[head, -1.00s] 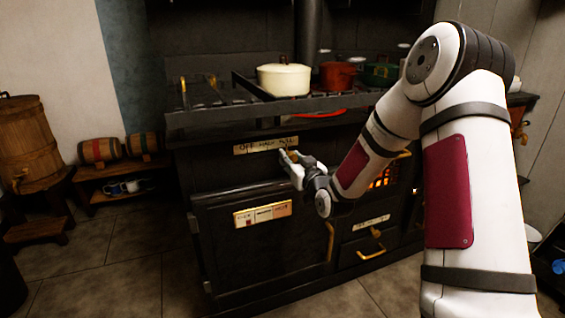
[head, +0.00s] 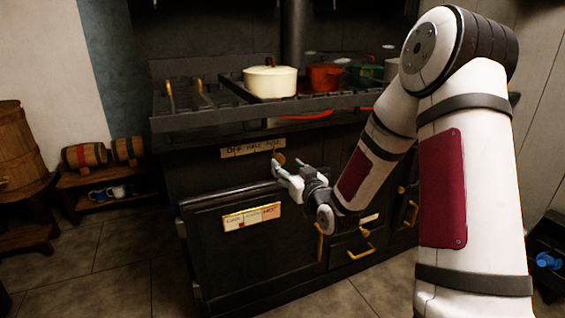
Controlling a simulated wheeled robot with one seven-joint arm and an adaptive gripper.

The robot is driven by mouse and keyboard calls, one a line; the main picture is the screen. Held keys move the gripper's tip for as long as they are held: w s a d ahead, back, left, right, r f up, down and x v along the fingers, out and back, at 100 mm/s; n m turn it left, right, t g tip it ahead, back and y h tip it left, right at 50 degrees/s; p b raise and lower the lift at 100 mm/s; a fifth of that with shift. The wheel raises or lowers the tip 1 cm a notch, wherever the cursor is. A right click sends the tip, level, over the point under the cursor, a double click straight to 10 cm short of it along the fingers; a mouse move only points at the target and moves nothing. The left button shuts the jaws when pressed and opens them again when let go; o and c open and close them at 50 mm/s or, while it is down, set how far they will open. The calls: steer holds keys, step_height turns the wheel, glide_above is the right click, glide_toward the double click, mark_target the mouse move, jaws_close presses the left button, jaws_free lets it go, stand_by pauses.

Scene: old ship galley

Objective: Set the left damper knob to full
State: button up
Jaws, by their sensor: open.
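A black stove front carries a pale label plate (head: 252,148) reading OFF, HALF, FULL from left to right. A small brass knob (head: 279,158) sits just below the right end of this plate, under FULL. My gripper (head: 283,163) is open at the knob, with one fingertip below left of it and the other to its right. I cannot tell whether the fingers touch the knob. The knob's exact pointing direction is too small to read, and my gripper partly covers the area below it.
A second label plate (head: 252,217) is on the oven door below. Brass handles (head: 361,244) stick out at lower right. A cream pot (head: 270,81) and a red pot (head: 325,77) stand on the stove top. Open floor lies at front left.

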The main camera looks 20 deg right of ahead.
steer(key=s, duration=0.6)
steer(key=shift+s, duration=0.2)
